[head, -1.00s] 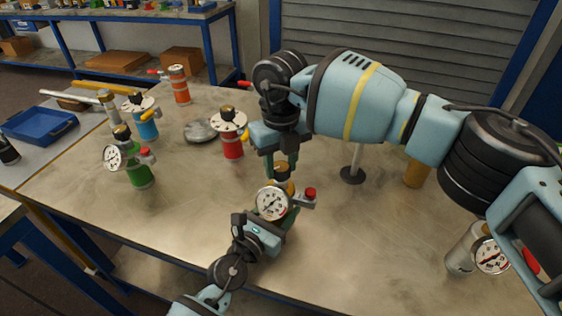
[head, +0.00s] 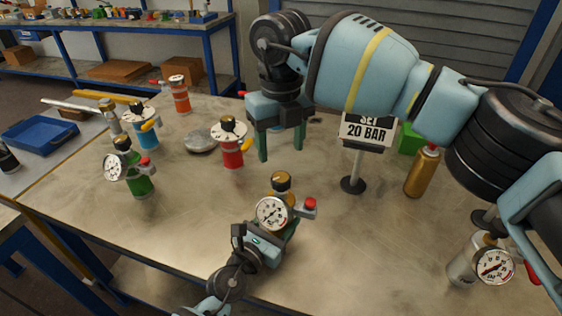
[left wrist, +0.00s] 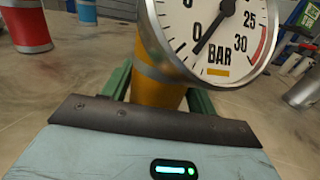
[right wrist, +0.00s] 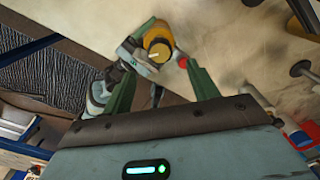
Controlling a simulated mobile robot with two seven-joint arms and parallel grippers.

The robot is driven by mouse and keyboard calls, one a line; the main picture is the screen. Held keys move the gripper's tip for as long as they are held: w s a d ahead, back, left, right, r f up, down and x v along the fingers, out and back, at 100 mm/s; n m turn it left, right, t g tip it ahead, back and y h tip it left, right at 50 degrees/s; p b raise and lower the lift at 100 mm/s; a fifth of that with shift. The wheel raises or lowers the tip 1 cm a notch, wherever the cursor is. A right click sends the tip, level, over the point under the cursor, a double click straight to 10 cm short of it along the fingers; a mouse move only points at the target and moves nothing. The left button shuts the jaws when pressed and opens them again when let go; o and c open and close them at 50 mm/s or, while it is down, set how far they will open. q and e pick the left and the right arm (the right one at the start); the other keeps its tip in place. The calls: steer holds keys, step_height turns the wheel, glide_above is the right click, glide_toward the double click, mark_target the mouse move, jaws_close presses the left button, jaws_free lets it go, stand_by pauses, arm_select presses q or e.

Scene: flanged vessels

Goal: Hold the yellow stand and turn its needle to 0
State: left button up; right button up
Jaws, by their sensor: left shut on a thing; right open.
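The yellow stand shows its round white gauge (head: 272,213) and black-and-gold top knob (head: 281,182) at the front of the table. Its yellow body (left wrist: 158,88) is largely hidden in the head view. In the left wrist view the black needle points lower left, close to the 0; I cannot tell if it is exactly on the mark. My left gripper (head: 277,236) is shut around the body, and its green fingers flank it in the left wrist view. My right gripper (head: 281,147) is open and empty, behind and apart from the knob (right wrist: 159,50).
A "SET 20 BAR" sign (head: 367,131) stands behind, right of centre. A grey one (head: 463,270) is at front right. The table around the yellow stand is clear.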

mark_target(281, 177)
steer(key=shift+r, duration=2.15)
stand_by(0.5)
step_height(281, 177, down, 12)
steer(key=shift+f, duration=0.1)
stand_by(0.5)
steer(key=shift+c, duration=0.5)
steer(key=c, duration=0.9)
